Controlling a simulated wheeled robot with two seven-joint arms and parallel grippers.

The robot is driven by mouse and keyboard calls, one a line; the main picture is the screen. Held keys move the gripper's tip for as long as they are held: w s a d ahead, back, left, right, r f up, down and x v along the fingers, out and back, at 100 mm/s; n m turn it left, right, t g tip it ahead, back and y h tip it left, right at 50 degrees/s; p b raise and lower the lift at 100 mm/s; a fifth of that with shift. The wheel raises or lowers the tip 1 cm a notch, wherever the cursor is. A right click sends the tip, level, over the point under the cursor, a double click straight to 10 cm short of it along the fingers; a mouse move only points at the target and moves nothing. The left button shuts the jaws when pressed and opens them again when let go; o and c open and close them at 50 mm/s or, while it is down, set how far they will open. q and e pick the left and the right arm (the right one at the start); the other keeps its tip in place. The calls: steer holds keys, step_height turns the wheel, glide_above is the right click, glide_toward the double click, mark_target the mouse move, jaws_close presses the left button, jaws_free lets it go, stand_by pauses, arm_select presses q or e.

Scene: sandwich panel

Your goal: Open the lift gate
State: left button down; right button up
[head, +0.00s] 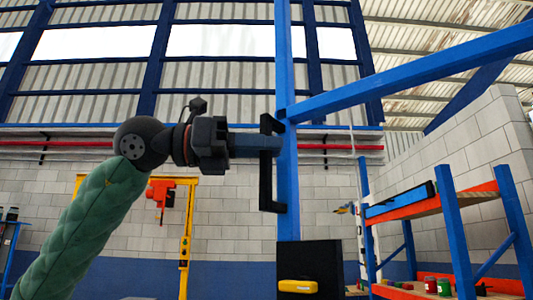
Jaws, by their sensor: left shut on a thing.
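A black upright bar handle (266,187) is fixed to the left side of a tall blue post (287,70). A blue beam (410,75) runs from this post up to the right. I cannot tell for certain which blue parts belong to the lift gate. My left gripper (266,145) reaches in from the left and is shut on the handle near its middle; its fingertips are partly hidden there. My right gripper is out of view.
A black panel (325,262) with a yellow piece (297,286) stands low at the post. A blue and orange shelf rack (452,235) with several small items is at right. A yellow frame (186,235) with an orange device (160,193) stands behind my left arm.

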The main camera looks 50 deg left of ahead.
arm_select(q)
steer(key=shift+s+d, duration=0.2)
steer(key=shift+s, duration=0.1)
stand_by(0.4)
steer(key=c, duration=1.5)
jaws_free()
steer(key=shift+o, duration=0.5)
steer(key=shift+w+d, duration=0.1)
steer(key=shift+d, duration=0.1)
steer(key=shift+a, duration=0.1)
steer(key=b+v, duration=0.1)
steer(key=v, duration=0.7)
